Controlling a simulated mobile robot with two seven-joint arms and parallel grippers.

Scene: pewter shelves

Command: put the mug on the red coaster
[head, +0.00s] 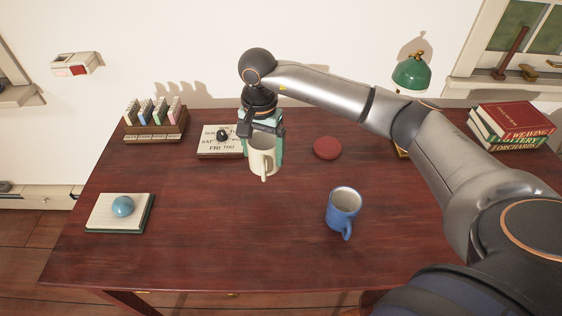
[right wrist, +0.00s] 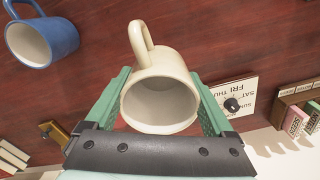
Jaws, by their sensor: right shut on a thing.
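A cream mug (head: 262,158) is upright between the teal fingers of my right gripper (head: 263,146), left of the red coaster. The gripper is shut on it; I cannot tell if its base touches the table. The right wrist view shows the mug (right wrist: 160,95) with its open mouth toward the camera and its handle pointing away from the gripper (right wrist: 160,82). The round red coaster (head: 327,148) lies bare on the table, to the right of the held mug. The coaster cannot be made out in the wrist view. My left gripper is not in view.
A blue mug (head: 343,206) stands on the dark red table (head: 200,240), nearer the front. A calendar board (head: 220,141) is behind the held mug. A green lamp (head: 411,73) and stacked books (head: 511,123) are at the right. A notebook (head: 117,212) with a blue ball is at left.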

